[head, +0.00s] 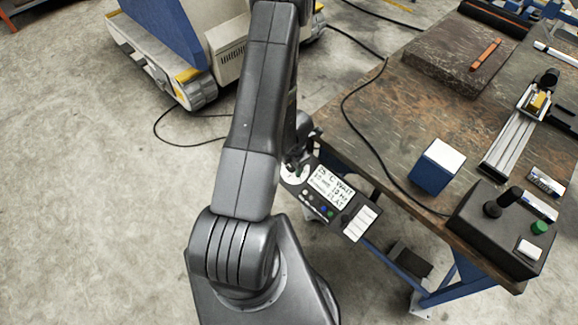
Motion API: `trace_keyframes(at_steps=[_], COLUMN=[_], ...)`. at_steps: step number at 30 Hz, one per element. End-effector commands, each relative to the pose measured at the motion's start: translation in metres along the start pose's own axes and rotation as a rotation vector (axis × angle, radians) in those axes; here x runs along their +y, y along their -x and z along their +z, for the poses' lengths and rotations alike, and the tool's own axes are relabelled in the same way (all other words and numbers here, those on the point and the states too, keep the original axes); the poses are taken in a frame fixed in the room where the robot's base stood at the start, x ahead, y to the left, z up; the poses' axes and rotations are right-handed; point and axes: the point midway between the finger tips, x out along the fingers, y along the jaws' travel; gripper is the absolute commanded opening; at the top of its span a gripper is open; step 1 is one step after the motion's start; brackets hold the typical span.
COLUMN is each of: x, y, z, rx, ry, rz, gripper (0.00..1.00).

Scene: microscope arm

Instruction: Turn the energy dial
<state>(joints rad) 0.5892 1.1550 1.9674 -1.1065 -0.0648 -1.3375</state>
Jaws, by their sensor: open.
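A grey control panel (352,226) is at the left edge of the workbench, below the middle of the picture. It has a lit white display (331,187) with text, several small coloured buttons and white keys. A white round area (288,177), perhaps the energy dial or its scale, shows at the panel's upper left end. My gripper (297,166) is over that end, small, dark and partly hidden behind my arm. Its jaws are open. I cannot tell whether the fingers are around the dial or touching it, because they cover much of it.
The workbench (415,130) fills the right side. A blue and white box (437,165), a black control box (500,225) with a joystick and green button, and a metal rail (510,140) stand on it. A black cable crosses the bench. Bare concrete floor (80,200) lies left.

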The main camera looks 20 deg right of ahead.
Motion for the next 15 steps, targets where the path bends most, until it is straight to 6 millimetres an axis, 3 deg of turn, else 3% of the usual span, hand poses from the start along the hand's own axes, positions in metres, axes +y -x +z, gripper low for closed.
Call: trace_keyframes(at_steps=[7, 13, 15], x=[-0.0001, 0.0, 0.0], y=[0.0001, 0.0002, 0.0002], z=[0.0003, 0.0002, 0.0003], rx=[0.0, 0.0, 0.0], ry=[0.0, 0.0, 0.0], rz=[0.0, 0.0, 0.0], gripper=[0.49, 0.1, 0.06])
